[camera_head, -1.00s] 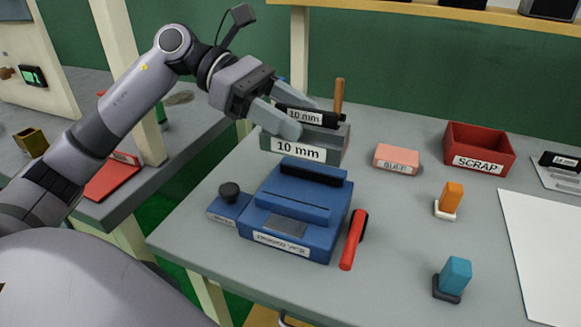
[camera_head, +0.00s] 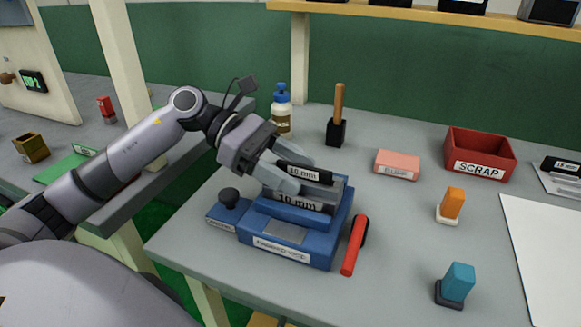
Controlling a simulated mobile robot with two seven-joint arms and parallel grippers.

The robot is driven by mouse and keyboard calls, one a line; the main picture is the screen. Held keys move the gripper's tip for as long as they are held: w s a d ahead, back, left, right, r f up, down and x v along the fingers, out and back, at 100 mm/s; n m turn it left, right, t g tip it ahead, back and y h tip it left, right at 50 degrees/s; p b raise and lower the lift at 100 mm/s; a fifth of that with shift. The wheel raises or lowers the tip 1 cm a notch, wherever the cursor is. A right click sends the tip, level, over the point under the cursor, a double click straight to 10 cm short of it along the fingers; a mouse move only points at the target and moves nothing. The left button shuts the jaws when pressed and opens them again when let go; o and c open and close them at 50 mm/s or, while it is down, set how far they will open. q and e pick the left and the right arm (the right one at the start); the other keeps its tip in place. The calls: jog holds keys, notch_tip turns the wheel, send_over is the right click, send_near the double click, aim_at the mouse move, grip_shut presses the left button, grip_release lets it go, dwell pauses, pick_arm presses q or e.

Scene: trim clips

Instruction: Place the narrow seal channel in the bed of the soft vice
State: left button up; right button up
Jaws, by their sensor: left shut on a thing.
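My left gripper (camera_head: 293,178) is shut on a grey channel (camera_head: 332,206) that bears a "10 mm" label. A dark strip with its own "10 mm" label (camera_head: 303,173) shows at the channel's top, by the fingers. The channel is over the bed of the blue soft vice (camera_head: 322,250), low and roughly level. I cannot tell whether it touches the bed. The channel and fingers hide most of the bed and the rear jaw. My right gripper is not in view.
A red-handled lever (camera_head: 352,248) is at the vice's right side. A black knob (camera_head: 229,196) is at its left. Behind stand a bottle (camera_head: 281,112) and a wooden-handled brush (camera_head: 337,130). A pink block (camera_head: 397,160) and red scrap bin (camera_head: 480,143) are to the right.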

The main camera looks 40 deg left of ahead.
pick_arm(q)
jog(key=shift+f, duration=0.2)
jog(key=o, duration=1.1)
jog(key=shift+r, duration=0.1)
jog(key=shift+r, duration=0.25)
jog(key=b+v, duration=0.1)
jog(key=v, duration=0.5)
jog(key=shift+a+f, duration=0.1)
jog(key=shift+a, duration=0.2)
jog(key=shift+s+a+r, duration=0.2)
jog(key=shift+a+r, duration=0.1)
jog(key=shift+a, duration=0.1)
jog(key=shift+s, duration=0.1)
